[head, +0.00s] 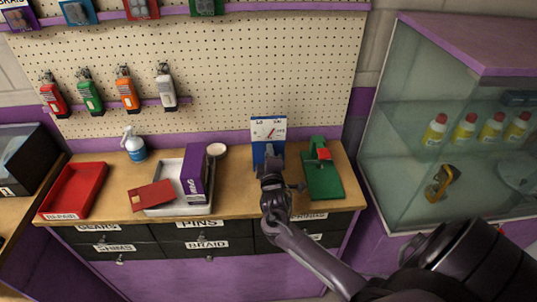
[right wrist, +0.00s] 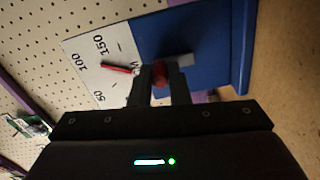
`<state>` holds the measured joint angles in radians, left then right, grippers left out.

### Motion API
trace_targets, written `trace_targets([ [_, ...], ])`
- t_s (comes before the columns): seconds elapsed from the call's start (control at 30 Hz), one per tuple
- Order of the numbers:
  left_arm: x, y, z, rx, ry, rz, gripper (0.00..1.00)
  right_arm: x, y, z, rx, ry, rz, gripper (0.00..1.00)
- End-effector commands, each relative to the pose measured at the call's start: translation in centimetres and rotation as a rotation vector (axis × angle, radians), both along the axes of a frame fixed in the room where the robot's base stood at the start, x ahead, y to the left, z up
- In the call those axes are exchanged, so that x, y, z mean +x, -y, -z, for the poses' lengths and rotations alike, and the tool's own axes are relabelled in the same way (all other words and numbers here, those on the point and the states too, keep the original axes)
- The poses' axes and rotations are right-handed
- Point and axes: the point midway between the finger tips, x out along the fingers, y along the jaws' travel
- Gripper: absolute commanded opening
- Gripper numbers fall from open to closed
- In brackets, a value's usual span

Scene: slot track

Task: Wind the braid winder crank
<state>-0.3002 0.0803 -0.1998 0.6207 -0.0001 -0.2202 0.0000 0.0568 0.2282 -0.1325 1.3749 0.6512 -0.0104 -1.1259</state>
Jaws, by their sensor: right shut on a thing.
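The braid winder is a blue box with a white dial face (head: 268,130) and a red needle, standing upright at the back of the bench. In the right wrist view its blue body (right wrist: 205,35) and the dial (right wrist: 98,65) with 50, 100 and 150 marks appear tilted. A red knob (right wrist: 160,75) and a grey bar (right wrist: 184,60) show in front of the body, apparently the crank. My right gripper (right wrist: 160,88) is shut on the red knob; it also shows in the head view (head: 269,165), hiding the lower front of the winder. My left gripper is not in view.
A green device (head: 325,182) with a red part stands just right of the winder. A purple box (head: 196,176), a grey tray (head: 168,208) and a red tray (head: 88,190) lie left. A glass cabinet (head: 455,140) stands right. Pegboard (head: 250,60) rises behind.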

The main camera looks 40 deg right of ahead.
Motion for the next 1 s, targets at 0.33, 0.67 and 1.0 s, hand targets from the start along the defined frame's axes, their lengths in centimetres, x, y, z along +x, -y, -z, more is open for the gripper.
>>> trace_targets([
  [0.33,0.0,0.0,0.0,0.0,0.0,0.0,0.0,0.0,0.1,0.0,0.0,0.001,0.002,0.19],
  [0.67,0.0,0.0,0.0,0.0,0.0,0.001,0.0,0.0,0.0,0.0,-0.001,-0.001,0.001,0.38],
  [1.0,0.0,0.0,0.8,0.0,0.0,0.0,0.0,-2.4,-1.5,0.3,0.001,-0.002,-0.001,0.38],
])
